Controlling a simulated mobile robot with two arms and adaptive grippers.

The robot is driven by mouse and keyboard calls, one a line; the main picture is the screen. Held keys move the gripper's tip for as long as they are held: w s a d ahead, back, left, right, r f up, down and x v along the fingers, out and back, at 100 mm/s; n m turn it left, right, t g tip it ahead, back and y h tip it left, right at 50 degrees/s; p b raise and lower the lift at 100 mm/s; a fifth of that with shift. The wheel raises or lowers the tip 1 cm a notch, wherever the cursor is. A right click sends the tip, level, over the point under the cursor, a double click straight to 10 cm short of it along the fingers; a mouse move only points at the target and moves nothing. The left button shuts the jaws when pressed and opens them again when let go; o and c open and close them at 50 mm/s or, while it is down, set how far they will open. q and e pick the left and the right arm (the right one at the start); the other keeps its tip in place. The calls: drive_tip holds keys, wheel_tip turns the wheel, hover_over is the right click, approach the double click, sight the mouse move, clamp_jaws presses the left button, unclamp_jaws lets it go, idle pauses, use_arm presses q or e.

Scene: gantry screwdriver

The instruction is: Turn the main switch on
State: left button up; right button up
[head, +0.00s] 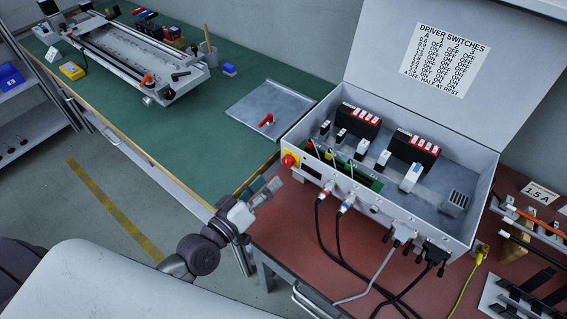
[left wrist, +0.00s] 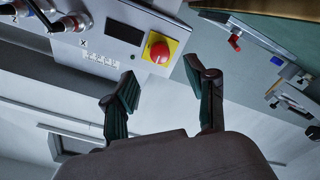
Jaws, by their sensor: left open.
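The main switch (head: 288,160) is a round red knob on a yellow plate at the left front corner of an open grey control box (head: 459,232). In the left wrist view, the red knob (left wrist: 159,50) sits just ahead of the fingers, near the top. My left gripper (head: 268,190) is just below and left of the switch in the head view. It also shows in the left wrist view (left wrist: 168,84), its two green-padded fingers spread and empty, apart from the knob. My right gripper is not in view.
Cables (head: 320,230) hang from connectors along the box front. A dark display (left wrist: 124,28) is beside the switch. A green bench (head: 150,120) holds a gantry (head: 130,50) and a grey plate (head: 262,105) with a red handle. A red bench (head: 290,225) carries the box.

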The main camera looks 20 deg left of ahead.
sight(286, 164)
use_arm(q)
drive_tip(key=x, duration=0.7)
drive_tip(key=shift+s, duration=0.1)
clamp_jaws()
drive_tip(key=shift+p, duration=0.3)
